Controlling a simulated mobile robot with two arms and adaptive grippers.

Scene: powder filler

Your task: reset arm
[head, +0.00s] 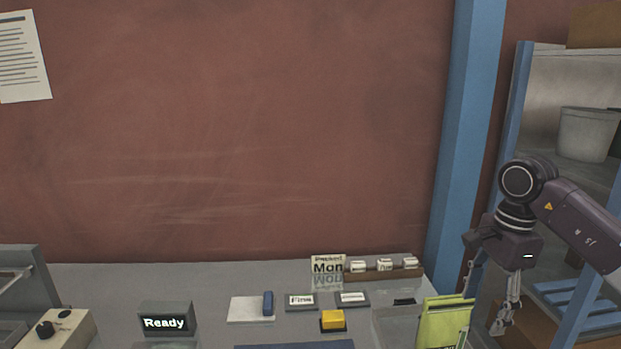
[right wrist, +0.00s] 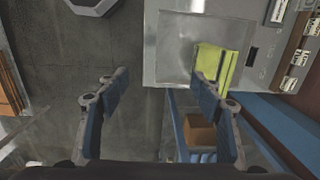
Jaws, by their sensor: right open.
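My right arm comes in from the right in the head view, and my right gripper (head: 506,318) hangs pointing down beside the right end of the grey table. In the right wrist view the right gripper (right wrist: 161,92) shows its two blue-padded fingers spread wide, with nothing between them. The grey floor and the table's edge lie below it. My left gripper is not in view.
The grey table (head: 210,290) holds a "Ready" display (head: 165,322), a yellow button (head: 333,320), and label plates. Yellow-green packets (head: 442,322) stand at its right end, near the gripper. A blue post (head: 462,130) and shelf rise behind.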

